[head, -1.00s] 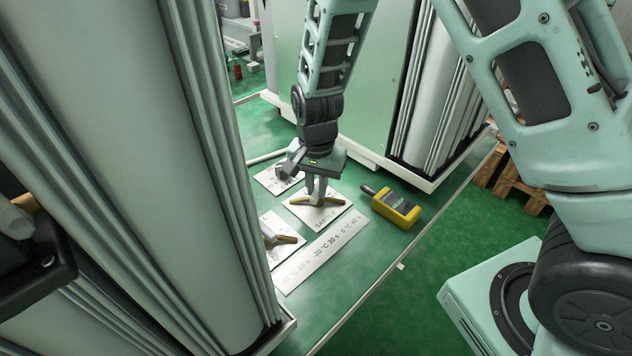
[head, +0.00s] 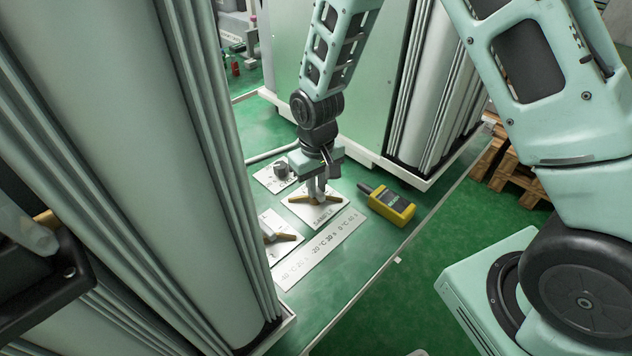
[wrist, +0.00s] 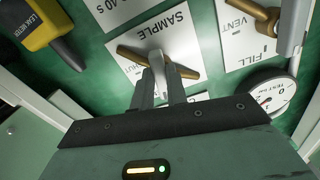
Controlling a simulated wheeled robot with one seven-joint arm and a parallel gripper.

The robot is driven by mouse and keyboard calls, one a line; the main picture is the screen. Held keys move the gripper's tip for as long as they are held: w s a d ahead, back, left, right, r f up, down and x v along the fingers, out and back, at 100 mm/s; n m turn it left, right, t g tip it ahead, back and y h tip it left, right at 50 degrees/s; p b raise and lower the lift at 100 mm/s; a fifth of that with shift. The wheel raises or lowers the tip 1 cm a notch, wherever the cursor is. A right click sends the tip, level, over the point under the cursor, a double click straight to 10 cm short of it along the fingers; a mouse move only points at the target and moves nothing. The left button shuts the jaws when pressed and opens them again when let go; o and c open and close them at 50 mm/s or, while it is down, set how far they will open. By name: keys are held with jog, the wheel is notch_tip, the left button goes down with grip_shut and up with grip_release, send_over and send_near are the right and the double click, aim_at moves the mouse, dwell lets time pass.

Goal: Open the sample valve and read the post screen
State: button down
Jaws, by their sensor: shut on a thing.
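The sample valve has a brown bar handle (wrist: 188,69) with a grey hub, on a white plate marked SAMPLE (wrist: 181,34). My gripper (wrist: 162,78) is shut on the middle of this valve; its fingers hide part of the hub. In the head view my gripper (head: 317,188) points down onto the same valve, whose handle (head: 298,200) shows at both sides of the fingers. The handle lies slantwise across the plate in the wrist view. The plate's shut label is partly covered. I cannot make out a post screen in either view.
A yellow leak meter (head: 392,205) lies right of the plate. A second brown-handled valve (head: 283,238), marked vent and fill, stands front left. A strip (head: 318,252) with temperatures and times lies in front. A round dial (wrist: 273,97) is near. Tall columns (head: 130,150) flank the left.

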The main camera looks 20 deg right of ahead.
jog(key=shift+n, duration=1.1)
jog(key=c, duration=1.4)
grip_release()
notch_tip(320, 180, up, 17)
jog(key=shift+r, duration=0.2)
